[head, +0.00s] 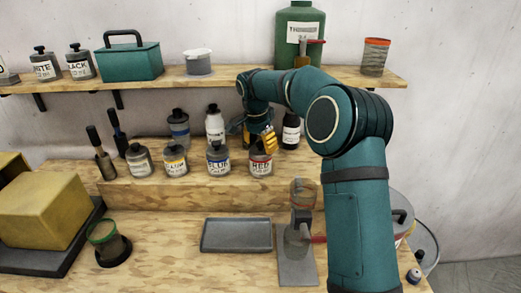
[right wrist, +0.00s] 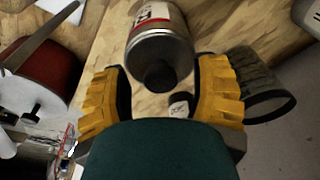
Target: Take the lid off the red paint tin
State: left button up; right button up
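The red paint tin (head: 260,168) is a small grey tin with a "RED" label, at the right end of the front row on the raised wooden step. In the head view my right gripper (head: 267,140) is over its top, and its lid is hidden. In the right wrist view a grey tin (right wrist: 162,42) with a red-marked label, seemingly the same one, lies between the spread yellow fingers of my right gripper (right wrist: 160,82). Its dark lid knob (right wrist: 160,76) is between the fingers, with gaps on both sides. My left gripper is not in view.
The blue tin (head: 218,161) stands just left of the red one, with more tins beyond it. A dark-capped bottle (head: 291,130) stands close behind on the right. A wooden shelf (head: 235,80) runs above. An empty grey tray (head: 236,236) lies in front.

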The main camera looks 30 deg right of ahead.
aim_at(260, 142)
jog(key=c, duration=0.8)
jog(key=shift+r, duration=0.1)
notch_tip(260, 142, up, 16)
jog(key=p, duration=0.4)
jog(key=shift+f, duration=0.25)
notch_tip(260, 142, up, 12)
jog(key=p, duration=0.6)
jog(key=shift+p, duration=0.3)
